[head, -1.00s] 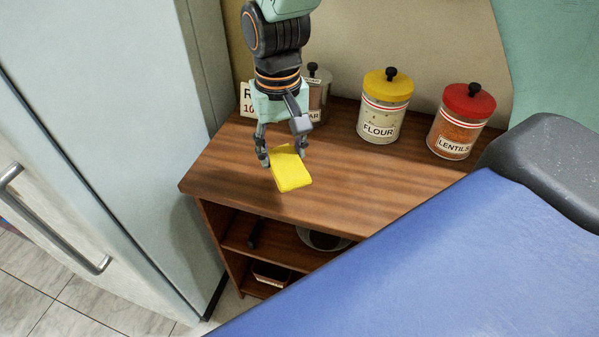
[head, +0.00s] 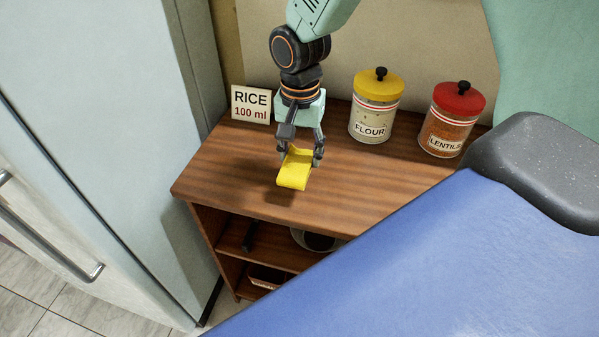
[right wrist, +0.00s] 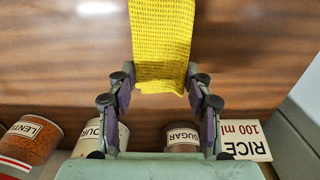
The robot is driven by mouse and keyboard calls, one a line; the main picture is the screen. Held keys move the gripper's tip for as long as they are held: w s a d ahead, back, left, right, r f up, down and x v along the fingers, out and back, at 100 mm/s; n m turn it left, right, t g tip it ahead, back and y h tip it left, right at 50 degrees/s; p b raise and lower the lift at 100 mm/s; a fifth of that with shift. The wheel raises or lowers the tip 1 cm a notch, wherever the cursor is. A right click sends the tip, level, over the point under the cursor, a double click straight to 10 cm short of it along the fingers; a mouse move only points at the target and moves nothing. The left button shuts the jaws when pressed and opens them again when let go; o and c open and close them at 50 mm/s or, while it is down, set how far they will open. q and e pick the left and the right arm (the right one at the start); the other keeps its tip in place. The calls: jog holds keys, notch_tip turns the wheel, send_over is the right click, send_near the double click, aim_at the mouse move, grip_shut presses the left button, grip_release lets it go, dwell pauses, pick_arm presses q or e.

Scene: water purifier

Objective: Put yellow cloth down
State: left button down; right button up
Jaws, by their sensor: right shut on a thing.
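The yellow cloth (head: 293,171) hangs from my right gripper (head: 301,157) over the left part of the brown wooden cabinet top (head: 360,185). A dark shadow lies on the wood to the left of the cloth, and the cloth looks a little above the surface. In the right wrist view the cloth (right wrist: 161,40) is a textured strip between the fingertips of the right gripper (right wrist: 160,80), which is shut on it. The left gripper is out of view.
A RICE sign (head: 250,104), a flour jar (head: 375,108) and a lentils jar (head: 450,122) stand along the back. A sugar jar (right wrist: 182,137) shows in the right wrist view. A pale fridge (head: 100,120) stands left. The front of the top is clear.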

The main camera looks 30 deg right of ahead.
aim_at(301, 169)
jog(key=shift+w+d+f, duration=0.1)
jog(key=shift+f, duration=0.65)
jog(key=f, duration=0.3)
jog(key=shift+s+b, duration=0.2)
jog(key=shift+b, duration=0.2)
jog(key=shift+f, duration=0.25)
jog(key=shift+w, duration=0.2)
jog(key=shift+s+f, duration=0.1)
jog(key=o, duration=0.8)
jog(key=shift+c, duration=0.2)
jog(key=shift+o, duration=1.2)
